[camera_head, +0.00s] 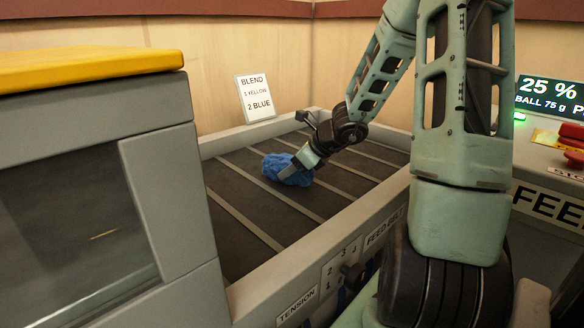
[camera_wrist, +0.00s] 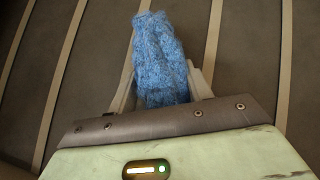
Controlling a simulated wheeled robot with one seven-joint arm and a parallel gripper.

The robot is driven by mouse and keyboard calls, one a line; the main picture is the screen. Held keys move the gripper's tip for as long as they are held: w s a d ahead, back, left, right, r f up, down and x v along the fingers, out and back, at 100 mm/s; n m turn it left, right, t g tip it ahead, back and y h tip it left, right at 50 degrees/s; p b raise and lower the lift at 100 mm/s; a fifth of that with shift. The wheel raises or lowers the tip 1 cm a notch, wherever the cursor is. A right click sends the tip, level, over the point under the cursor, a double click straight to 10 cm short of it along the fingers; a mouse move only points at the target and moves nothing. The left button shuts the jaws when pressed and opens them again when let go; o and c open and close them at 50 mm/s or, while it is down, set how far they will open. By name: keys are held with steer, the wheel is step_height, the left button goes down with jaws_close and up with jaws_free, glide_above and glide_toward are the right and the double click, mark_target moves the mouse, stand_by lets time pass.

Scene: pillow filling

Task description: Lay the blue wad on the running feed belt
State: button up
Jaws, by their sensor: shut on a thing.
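The blue wad (camera_head: 284,169) is fuzzy and lumpy, and it is at the dark slatted feed belt (camera_head: 245,213) in the head view. My gripper (camera_head: 303,165) points down at the belt and is shut on the wad. In the wrist view the wad (camera_wrist: 160,60) sits between the two fingers of my gripper (camera_wrist: 165,85), its far end reaching past them. The belt (camera_wrist: 235,60) with its pale slats lies behind it. I cannot tell whether the wad's underside touches the belt.
A card (camera_head: 256,97) reading "BLEND 1 YELLOW 2 BLUE" stands behind the belt. A grey machine housing with a yellow top (camera_head: 85,66) rises at the left. The belt's front rail (camera_head: 330,255) carries a tension dial.

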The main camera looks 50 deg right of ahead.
steer(key=shift+f+b, duration=0.45)
steer(key=shift+f, duration=0.1)
steer(key=o, duration=1)
steer(key=shift+r, duration=0.1)
steer(key=shift+r+p, duration=0.5)
steer(key=shift+p, duration=0.1)
steer(key=shift+p+v, duration=2.15)
steer(key=shift+v, duration=3.95)
